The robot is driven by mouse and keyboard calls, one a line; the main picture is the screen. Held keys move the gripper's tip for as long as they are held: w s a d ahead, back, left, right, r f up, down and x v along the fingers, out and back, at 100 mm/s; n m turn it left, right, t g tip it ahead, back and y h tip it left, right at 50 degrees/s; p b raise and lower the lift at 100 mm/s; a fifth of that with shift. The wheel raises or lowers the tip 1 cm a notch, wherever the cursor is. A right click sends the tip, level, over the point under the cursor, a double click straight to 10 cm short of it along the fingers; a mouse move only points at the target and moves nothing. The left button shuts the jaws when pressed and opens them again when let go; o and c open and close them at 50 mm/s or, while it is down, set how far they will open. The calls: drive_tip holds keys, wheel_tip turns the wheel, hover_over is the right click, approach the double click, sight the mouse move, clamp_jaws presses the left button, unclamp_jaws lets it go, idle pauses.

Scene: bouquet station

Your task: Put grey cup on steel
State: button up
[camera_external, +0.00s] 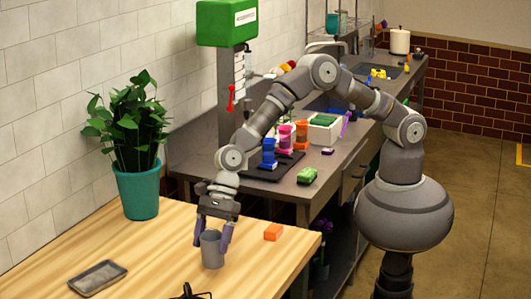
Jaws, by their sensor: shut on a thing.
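The grey cup (211,250) stands upright on or just above the wooden table, near its right side; I cannot tell whether its base touches the wood. My gripper (212,236) points down over the cup, with one finger on each side of it, and is shut on it. The steel is probably the small grey metal tray (98,278), which lies flat and empty at the table's front left, apart from the cup.
An orange block (273,232) lies right of the cup. A potted plant (139,190) stands at the back left. A dark object (190,292) sits at the front edge. Bare wood (150,250) lies between cup and tray. A cluttered counter (290,188) stands behind.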

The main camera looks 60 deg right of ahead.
sight(204, 256)
drive_tip(key=shift+w+a, duration=0.3)
drive_tip(key=shift+a, duration=0.25)
drive_tip(key=f, duration=0.2)
drive_tip(key=a+f, duration=0.1)
drive_tip(key=shift+w+f+b, duration=0.2)
drive_tip(key=shift+w+b, duration=0.2)
drive_tip(key=shift+r, duration=0.1)
drive_tip(key=o, duration=1.1)
drive_tip(key=shift+f, duration=0.2)
drive_tip(key=shift+f+b, duration=0.2)
drive_tip(key=shift+b, duration=0.4)
drive_tip(key=p+v, duration=0.1)
drive_tip(key=v, duration=0.1)
drive_tip(key=p+v, duration=0.1)
drive_tip(key=v, duration=0.2)
drive_tip(key=p+v, duration=0.1)
drive_tip(key=v, duration=0.2)
drive_tip(key=shift+s+a+r, duration=0.1)
drive_tip(key=shift+s+r, duration=0.05)
drive_tip(key=shift+s, duration=0.2)
